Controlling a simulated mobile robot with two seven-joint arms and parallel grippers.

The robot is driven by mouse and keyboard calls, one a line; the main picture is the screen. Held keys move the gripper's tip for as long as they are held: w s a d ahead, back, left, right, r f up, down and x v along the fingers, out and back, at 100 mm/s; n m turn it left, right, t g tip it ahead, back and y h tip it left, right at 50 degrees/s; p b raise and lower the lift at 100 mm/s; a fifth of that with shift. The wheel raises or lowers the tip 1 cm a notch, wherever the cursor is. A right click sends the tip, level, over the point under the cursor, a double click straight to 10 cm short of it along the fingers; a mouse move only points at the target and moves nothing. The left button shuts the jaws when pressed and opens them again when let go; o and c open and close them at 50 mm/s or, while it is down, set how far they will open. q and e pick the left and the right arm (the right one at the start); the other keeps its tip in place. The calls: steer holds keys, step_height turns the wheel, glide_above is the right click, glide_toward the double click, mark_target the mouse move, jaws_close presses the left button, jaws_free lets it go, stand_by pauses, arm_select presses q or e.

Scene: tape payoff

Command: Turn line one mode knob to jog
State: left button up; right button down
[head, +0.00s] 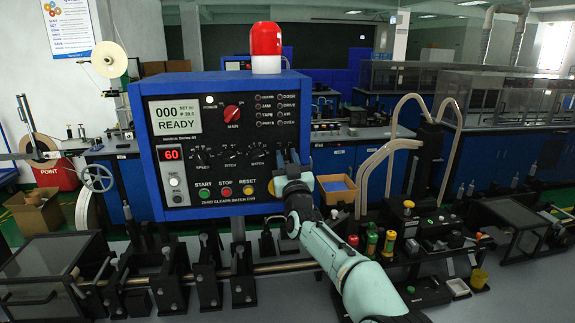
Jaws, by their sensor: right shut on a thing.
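The blue control box (136,130) stands in the middle, its dark panel facing me. My right gripper (287,158) is at the panel's lower right, fingers pointing into it. It is shut on what appears to be the mode knob, which the fingers hide; its pointer and label cannot be read. A red selector (232,113) labelled MAIN sits higher up, apart from the gripper. The display (176,114) reads READY. My left gripper is not in view.
A red beacon (265,48) tops the box. Start (204,194), stop (226,191) and reset (248,188) buttons lie left of my right gripper. Below, black fixtures (208,280) line a rail. Bent tubes (377,165) rise to the right.

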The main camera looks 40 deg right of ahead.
steer(key=m+h, duration=0.1)
steer(key=m, duration=0.1)
steer(key=m+g+h, duration=0.1)
steer(key=m, duration=0.1)
steer(key=shift+r, duration=0.2)
steer(key=shift+a+r+m+g+h+p, duration=0.1)
steer(key=shift+m+g+h+p, duration=0.35)
steer(key=shift+m, duration=1.15)
steer(key=shift+m+g+h+p, duration=0.1)
steer(key=shift+m+g+h, duration=0.6)
steer(key=shift+m, duration=0.9)
steer(key=c, duration=1.2)
jaws_free()
steer(key=shift+o, duration=0.2)
steer(key=shift+f, duration=0.2)
